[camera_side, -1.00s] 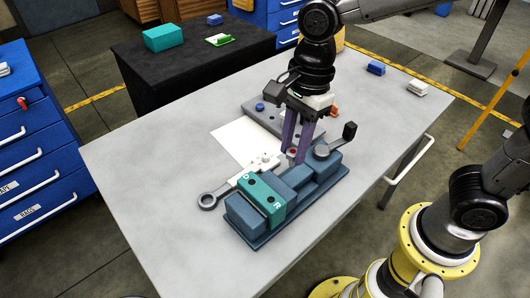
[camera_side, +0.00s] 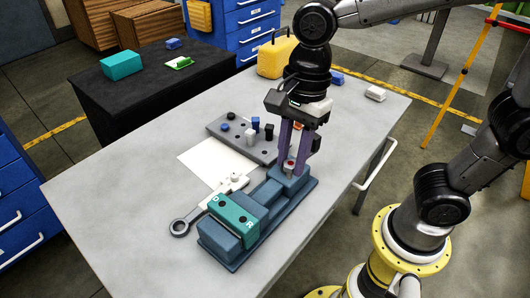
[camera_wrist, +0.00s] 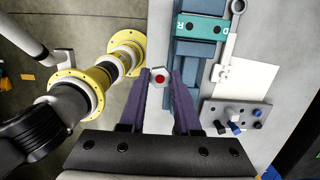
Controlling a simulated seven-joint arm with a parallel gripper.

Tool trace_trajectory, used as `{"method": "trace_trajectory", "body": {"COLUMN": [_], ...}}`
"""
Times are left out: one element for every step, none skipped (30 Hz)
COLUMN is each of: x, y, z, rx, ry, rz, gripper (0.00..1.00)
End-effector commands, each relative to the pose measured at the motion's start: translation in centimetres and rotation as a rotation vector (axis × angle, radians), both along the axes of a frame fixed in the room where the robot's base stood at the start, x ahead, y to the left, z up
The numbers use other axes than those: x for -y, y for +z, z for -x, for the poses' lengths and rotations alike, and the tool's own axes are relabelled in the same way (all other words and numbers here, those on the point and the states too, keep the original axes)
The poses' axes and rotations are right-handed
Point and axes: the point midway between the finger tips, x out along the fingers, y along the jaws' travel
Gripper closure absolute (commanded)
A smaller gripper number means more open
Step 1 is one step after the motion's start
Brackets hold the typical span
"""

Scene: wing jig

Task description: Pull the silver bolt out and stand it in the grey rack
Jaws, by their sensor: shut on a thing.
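The silver bolt (camera_side: 290,164) has a red dot on its hexagonal head. My gripper (camera_side: 291,161) points down at the right end of the blue jig (camera_side: 268,200), with its purple fingers shut on the bolt. In the wrist view the bolt head (camera_wrist: 158,77) sits between the fingertips. Whether its lower end is clear of the jig is hidden. The grey rack (camera_side: 218,134) lies behind the jig, left of my gripper, with several blue, white and black pegs. The rack also shows in the wrist view (camera_wrist: 212,105), at the right.
A teal clamp (camera_side: 235,221) spans the jig. A grey ring-ended part (camera_side: 181,228) sticks out to its left. A white sheet (camera_side: 208,161) lies between jig and rack. The grey tabletop (camera_side: 120,210) is clear at the left. A yellow case (camera_side: 277,58) stands behind.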

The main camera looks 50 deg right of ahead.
Motion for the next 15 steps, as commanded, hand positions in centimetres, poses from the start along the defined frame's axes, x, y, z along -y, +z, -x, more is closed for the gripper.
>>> {"method": "trace_trajectory", "body": {"x": [0.0, 0.0, -0.1, -0.3, -0.4, -0.7, -0.9, -0.9, -0.9, -0.8, -0.5, -0.1, 0.4, 1.0, 1.8], "y": [0.0, 0.0, 0.0, 0.2, 0.3, 0.6, 0.6, 0.6, 0.6, 0.4, 0.2, -0.2, -0.5, -0.9, -1.5], "z": [0.0, -0.1, -0.3, -0.6, -0.9, -1.5, -2.1, -2.8, -4.0, -5.0, -6.1, -7.6, -8.8, -10.0, -11.5], "rx": [0.0, 0.0, 0.0, 0.0, 0.001, 0.001, 0.0, -0.001, -0.003, -0.002, -0.003, -0.005, -0.006, -0.006, -0.005], "ry": [0.001, 0.003, 0.006, 0.008, 0.01, 0.013, 0.013, 0.008, -0.004, -0.016, -0.033, -0.058, -0.079, -0.102, -0.134], "rz": [0.0, 0.0, 0.0, 0.0, 0.0, 0.0, 0.0, 0.001, 0.001, 0.001, 0.002, 0.002, 0.002, 0.002, 0.002], "gripper": [1.0, 1.0, 1.0, 1.0, 1.0, 1.0, 1.0, 1.0, 1.0, 1.0, 1.0, 1.0, 1.0, 1.0, 1.0]}}
